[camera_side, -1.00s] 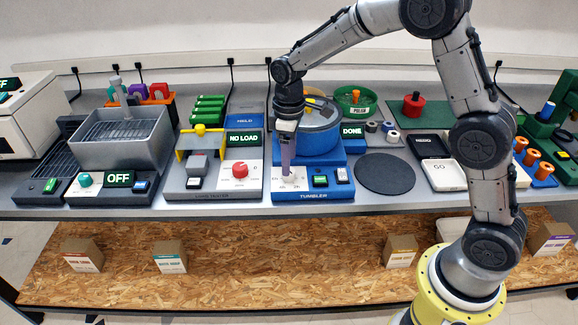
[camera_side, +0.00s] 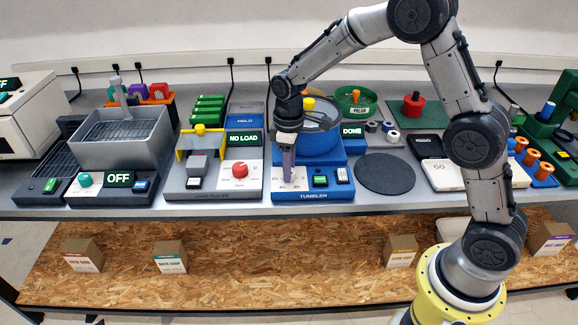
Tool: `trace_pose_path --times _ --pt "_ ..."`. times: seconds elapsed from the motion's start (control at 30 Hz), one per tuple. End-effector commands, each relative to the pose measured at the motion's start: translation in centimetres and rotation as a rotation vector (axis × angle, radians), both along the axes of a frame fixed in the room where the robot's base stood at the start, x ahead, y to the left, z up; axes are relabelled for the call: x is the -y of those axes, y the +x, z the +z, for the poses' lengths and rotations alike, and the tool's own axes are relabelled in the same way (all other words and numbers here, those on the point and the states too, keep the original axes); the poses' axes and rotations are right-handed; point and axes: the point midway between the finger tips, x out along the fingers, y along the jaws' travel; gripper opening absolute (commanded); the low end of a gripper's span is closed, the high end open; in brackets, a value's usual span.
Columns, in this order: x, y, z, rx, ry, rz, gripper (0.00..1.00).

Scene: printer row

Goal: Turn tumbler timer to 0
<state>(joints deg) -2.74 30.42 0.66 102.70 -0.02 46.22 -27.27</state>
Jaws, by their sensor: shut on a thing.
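The tumbler (camera_side: 318,143) is a blue machine in the middle of the bench, with a grey drum partly hidden behind my gripper. Its front panel (camera_side: 311,197) is labelled TUMBLER. The white timer dial plate (camera_side: 289,185) is at the panel's left, with small markings around it. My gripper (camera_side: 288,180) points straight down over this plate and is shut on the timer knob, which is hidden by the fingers. I cannot read the knob's setting. A DONE display (camera_side: 353,131) stands at the tumbler's right.
A machine with a red knob (camera_side: 240,170) and a NO LOAD display (camera_side: 243,137) is close on the left. A dark round mat (camera_side: 386,173) and trays (camera_side: 443,174) lie to the right.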

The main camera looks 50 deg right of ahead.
Motion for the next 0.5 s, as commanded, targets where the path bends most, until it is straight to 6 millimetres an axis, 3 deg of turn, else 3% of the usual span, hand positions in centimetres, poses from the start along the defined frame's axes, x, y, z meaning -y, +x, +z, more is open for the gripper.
trace_pose_path --times 0.5 --pt "-0.02 0.01 0.11 0.001 0.001 0.094 0.0"
